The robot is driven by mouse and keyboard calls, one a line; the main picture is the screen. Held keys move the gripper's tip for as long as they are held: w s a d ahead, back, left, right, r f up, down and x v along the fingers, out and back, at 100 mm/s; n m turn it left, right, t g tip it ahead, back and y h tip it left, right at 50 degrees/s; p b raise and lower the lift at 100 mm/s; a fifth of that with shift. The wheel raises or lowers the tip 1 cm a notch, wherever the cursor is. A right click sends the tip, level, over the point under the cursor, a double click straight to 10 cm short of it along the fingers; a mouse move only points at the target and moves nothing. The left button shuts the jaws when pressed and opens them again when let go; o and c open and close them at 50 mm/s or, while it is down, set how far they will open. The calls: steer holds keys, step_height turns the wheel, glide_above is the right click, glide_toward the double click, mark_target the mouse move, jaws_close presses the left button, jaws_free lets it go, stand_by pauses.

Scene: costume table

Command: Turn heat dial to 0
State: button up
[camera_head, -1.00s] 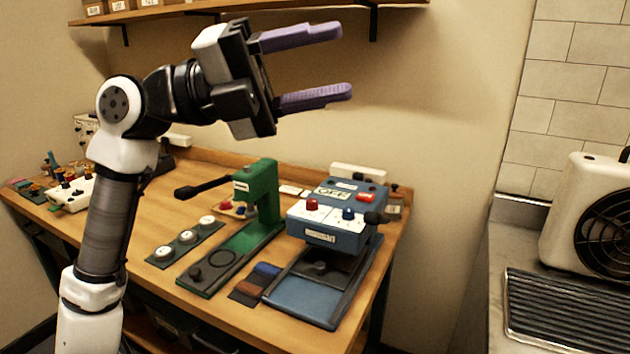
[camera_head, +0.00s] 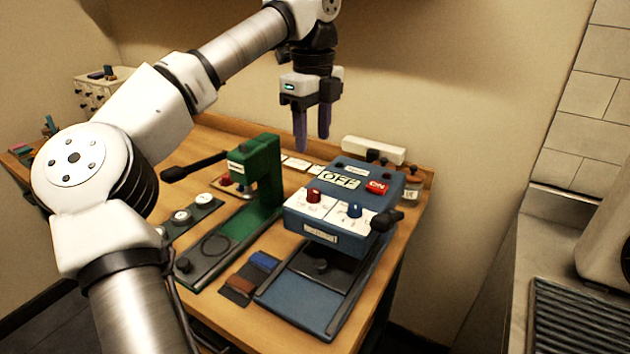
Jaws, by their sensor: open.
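A blue press machine (camera_head: 330,228) stands at the right end of the wooden table. Its top front panel carries a red knob (camera_head: 313,195) on the left and a blue knob (camera_head: 354,210) on the right, each on a white label. I cannot read which one is the heat dial or where either points. An OFF plate (camera_head: 341,179) and a red ON switch (camera_head: 376,187) sit behind the knobs. My gripper (camera_head: 312,146) points down, open and empty, with its purple fingers above and behind the machine's back left side, touching nothing.
A green lever press (camera_head: 262,180) stands left of the blue machine, its black handle (camera_head: 190,167) reaching left. A black handle (camera_head: 388,219) juts from the blue machine's right side. A white power strip (camera_head: 373,150) is behind. The wall rises close behind my gripper.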

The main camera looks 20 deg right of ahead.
mark_target(314, 191)
step_height(314, 191, down, 12)
steer(key=shift+r+p, duration=0.1)
steer(key=shift+p, duration=0.95)
steer(key=shift+c, duration=0.2)
steer(key=c, duration=1)
